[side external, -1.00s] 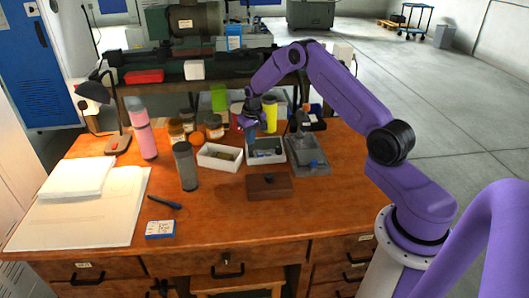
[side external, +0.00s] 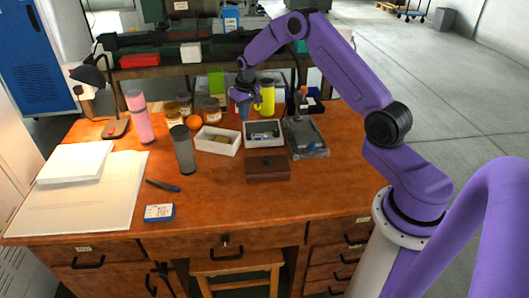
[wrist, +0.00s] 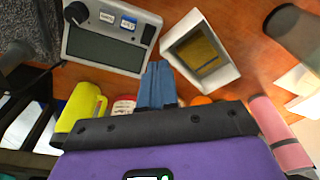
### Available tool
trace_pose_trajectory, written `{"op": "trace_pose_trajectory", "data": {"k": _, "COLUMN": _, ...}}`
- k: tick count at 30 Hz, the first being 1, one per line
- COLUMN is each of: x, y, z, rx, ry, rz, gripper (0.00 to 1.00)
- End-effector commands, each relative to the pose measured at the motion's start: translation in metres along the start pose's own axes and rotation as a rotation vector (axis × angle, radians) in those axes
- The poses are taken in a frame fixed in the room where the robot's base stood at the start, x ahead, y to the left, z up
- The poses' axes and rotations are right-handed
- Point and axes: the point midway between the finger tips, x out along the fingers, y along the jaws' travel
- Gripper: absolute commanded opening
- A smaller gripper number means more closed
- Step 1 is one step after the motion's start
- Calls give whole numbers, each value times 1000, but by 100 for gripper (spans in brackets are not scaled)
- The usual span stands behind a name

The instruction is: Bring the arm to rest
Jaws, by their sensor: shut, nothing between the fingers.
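My arm is bent, reaching from the right.
A yellow mug (side external: 267,94) and several jars (side external: 184,104) stand close behind and beside my gripper. A grey tumbler (side external: 184,154), pink bottle (side external: 140,118) and lamp (side external: 90,80) are left. A brown wooden block (side external: 268,167) lies in front of the tray. The front middle is clear.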

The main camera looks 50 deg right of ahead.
Motion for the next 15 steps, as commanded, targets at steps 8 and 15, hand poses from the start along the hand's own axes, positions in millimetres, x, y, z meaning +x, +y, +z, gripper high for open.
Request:
{"op": "trace_pose_trajectory", "data": {"k": 8, "x": -75, "y": -110, "z": 60, "rx": -271, "ry": -18, "rz": -37, "gripper": 0}}
{"op": "trace_pose_trajectory", "data": {"k": 15, "x": -135, "y": -174, "z": 151, "rx": -523, "ry": -40, "rz": -65, "gripper": 0}}
